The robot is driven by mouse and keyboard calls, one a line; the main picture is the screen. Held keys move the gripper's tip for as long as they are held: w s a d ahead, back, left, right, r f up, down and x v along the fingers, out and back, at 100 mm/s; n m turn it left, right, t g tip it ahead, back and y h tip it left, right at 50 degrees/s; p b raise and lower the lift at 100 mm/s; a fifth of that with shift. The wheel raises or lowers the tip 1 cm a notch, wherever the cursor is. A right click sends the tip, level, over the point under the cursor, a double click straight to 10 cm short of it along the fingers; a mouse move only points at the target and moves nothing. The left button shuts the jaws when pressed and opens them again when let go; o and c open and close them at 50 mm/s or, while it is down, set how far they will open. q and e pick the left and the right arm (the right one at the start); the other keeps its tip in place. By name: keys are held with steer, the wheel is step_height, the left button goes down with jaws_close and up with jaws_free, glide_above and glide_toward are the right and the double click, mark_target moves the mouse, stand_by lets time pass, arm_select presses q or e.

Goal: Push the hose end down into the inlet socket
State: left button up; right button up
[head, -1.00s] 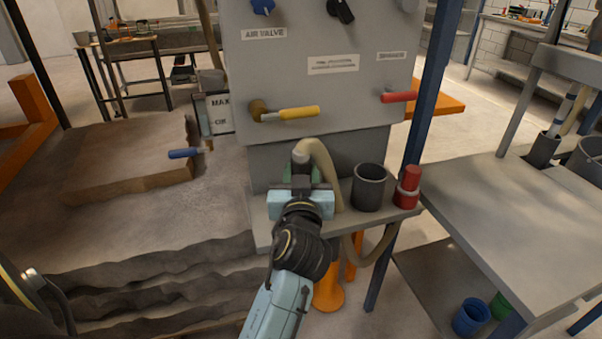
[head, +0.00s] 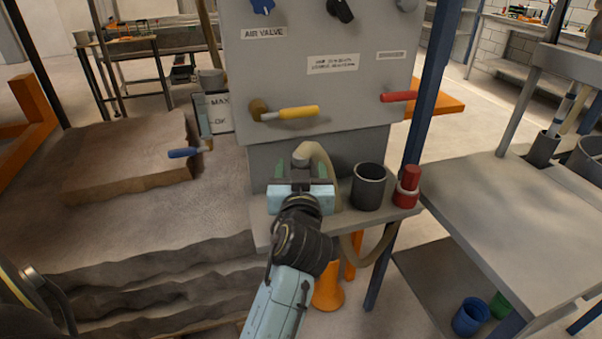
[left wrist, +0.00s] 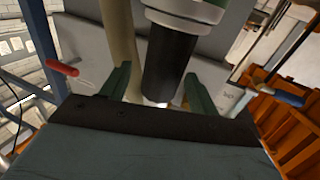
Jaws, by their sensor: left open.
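The beige hose (head: 326,165) arches over at the front of the grey panel, with a pale rounded end piece (head: 301,158) at its top left. My left gripper (head: 300,172) is just in front of and below that piece, its green fingers spread apart. In the left wrist view, a black cylinder (left wrist: 168,68) with a pale green collar (left wrist: 184,10) stands between the open fingers (left wrist: 155,88), with gaps at both sides. The hose runs beside it (left wrist: 118,35). The inlet socket cannot be made out, and how deep the hose end sits cannot be told. My right gripper is not in view.
A dark grey cup (head: 369,187) and a red bottle-like object (head: 407,187) stand right of my gripper on the narrow shelf (head: 395,210). Yellow (head: 298,113), red (head: 399,97) and blue (head: 184,153) handles stick out nearby. The right bench (head: 520,205) is mostly clear.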

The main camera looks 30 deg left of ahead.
arm_select(q)
step_height(320, 180, up, 8)
steer(key=p, duration=0.2)
steer(key=shift+r+p, duration=0.1)
steer(key=shift+p, duration=0.2)
